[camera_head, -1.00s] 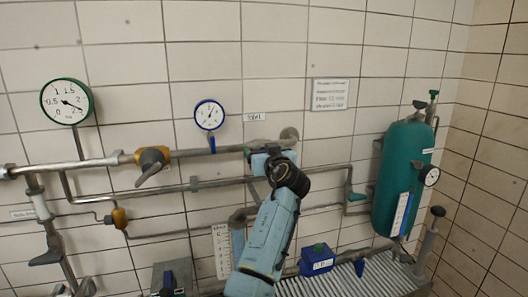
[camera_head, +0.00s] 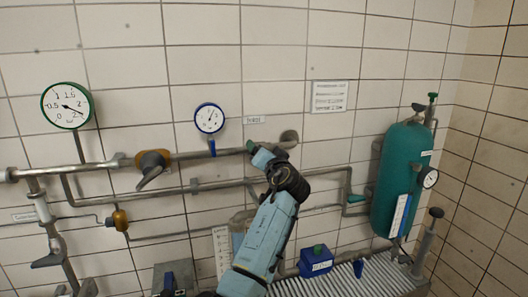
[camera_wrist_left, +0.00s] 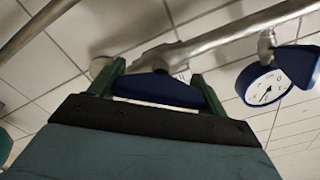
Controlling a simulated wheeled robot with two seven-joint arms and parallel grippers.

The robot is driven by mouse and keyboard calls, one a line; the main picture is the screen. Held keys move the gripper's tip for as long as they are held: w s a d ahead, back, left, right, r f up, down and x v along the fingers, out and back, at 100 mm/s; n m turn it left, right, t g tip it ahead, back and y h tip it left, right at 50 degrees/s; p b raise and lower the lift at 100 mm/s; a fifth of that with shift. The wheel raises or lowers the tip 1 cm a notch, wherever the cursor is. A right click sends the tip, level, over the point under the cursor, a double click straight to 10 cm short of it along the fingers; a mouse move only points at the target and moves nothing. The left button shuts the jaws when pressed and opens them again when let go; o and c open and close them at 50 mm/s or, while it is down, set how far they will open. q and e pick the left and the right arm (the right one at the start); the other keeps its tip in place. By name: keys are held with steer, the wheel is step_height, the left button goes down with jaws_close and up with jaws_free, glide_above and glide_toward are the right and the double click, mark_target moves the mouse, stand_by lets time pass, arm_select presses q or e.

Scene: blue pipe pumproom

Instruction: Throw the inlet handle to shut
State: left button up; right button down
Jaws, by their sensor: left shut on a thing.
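The inlet valve (camera_head: 250,146) sits on the upper wall pipe under a small label (camera_head: 254,119), its lettering too small to read surely. Its blue handle (camera_wrist_left: 160,90) lies across between the green fingers in the left wrist view. In the head view my gripper hides the handle. My left gripper (camera_head: 260,156) is shut on this handle, with the pipe just beyond it; its fingers also show in the wrist view (camera_wrist_left: 156,74). My right gripper is not in view.
A blue-rimmed gauge (camera_head: 209,118) hangs left of the gripper. An orange valve (camera_head: 152,162) with a grey lever and a green-rimmed gauge (camera_head: 67,105) are farther left. A green tank (camera_head: 401,180) stands right. A blue box (camera_head: 315,260) sits low, right of my arm.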

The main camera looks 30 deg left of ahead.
arm_select(q)
steer(key=m+p, duration=0.3)
steer(key=m, duration=0.3)
steer(key=shift+f+m+p, duration=0.15)
steer(key=shift+m+p, duration=0.8)
steer(key=shift+m, duration=1.55)
steer(key=o, duration=1)
steer(key=shift+d, duration=0.1)
steer(key=b+v, duration=0.3)
steer(key=v, duration=1)
steer(key=shift+s+d, duration=0.1)
steer(key=shift+d, duration=0.05)
